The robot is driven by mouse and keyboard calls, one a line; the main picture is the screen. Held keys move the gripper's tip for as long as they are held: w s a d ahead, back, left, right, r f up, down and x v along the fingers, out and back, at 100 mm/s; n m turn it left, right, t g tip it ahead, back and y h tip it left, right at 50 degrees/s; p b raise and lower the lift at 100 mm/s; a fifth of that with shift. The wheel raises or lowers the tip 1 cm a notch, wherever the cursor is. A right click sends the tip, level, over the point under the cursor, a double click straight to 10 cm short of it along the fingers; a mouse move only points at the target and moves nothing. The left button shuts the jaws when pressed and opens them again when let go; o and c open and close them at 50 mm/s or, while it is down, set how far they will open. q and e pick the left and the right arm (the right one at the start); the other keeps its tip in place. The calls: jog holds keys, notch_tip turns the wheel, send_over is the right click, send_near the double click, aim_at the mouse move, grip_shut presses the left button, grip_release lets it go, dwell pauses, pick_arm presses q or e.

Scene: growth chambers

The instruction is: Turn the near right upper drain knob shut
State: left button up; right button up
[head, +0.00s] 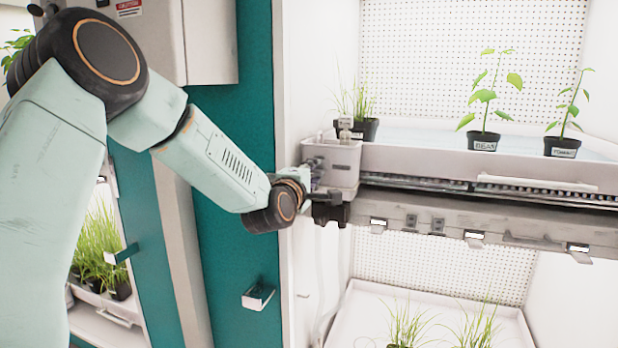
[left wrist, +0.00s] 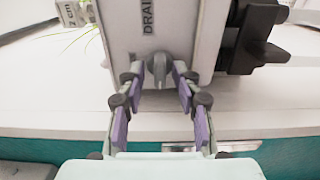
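The drain box (head: 340,160) is a pale grey box at the left end of the upper tray. In the left wrist view its face (left wrist: 195,45) carries the letters "DRAI" and a small grey knob (left wrist: 158,68). My left gripper (left wrist: 159,84) has its two purple-padded fingers on either side of the knob, with a gap showing on each side. It looks open. In the head view my left gripper (head: 325,200) is at the box's lower front, and the knob cannot be made out there. My right gripper is not in view.
The upper tray (head: 430,158) holds potted plants, including a pot labelled BEAN (head: 484,141). A grey shelf edge with clips (head: 475,238) runs below it. A dark block (left wrist: 255,40) sticks out right of the box. A lower tray (head: 345,318) stands below.

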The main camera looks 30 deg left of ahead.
pick_arm(q)
jog(key=v, duration=1.2)
jog(key=shift+w+d, duration=0.1)
dwell(0.4)
